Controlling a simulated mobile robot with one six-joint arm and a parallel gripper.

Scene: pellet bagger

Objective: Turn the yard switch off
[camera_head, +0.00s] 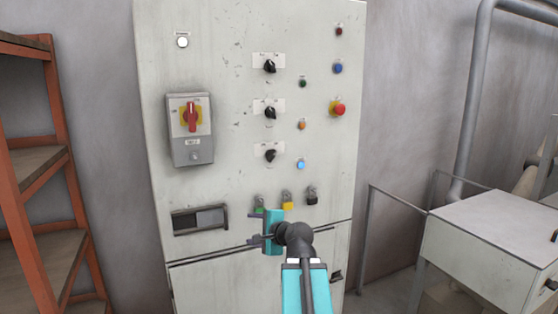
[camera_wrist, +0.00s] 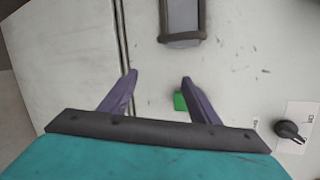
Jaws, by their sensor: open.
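The pale control cabinet (camera_head: 225,90) carries a grey switch box with a red rotary handle on a yellow plate (camera_head: 191,115); the handle stands upright. To its right are three black rotary knobs in a column: upper (camera_head: 269,66), middle (camera_head: 270,112) and lower (camera_head: 270,155), each with a label plate. I cannot read which one is the yard switch. One black knob also shows in the wrist view (camera_wrist: 289,131). My gripper (camera_head: 252,229) is open and empty, low before the cabinet, below the knobs. Its two purple fingers (camera_wrist: 158,78) are apart in the wrist view.
Push buttons, including a red one (camera_head: 339,109), sit right. An orange shelf (camera_head: 65,160) stands left; a white bench (camera_head: 480,250) stands right.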

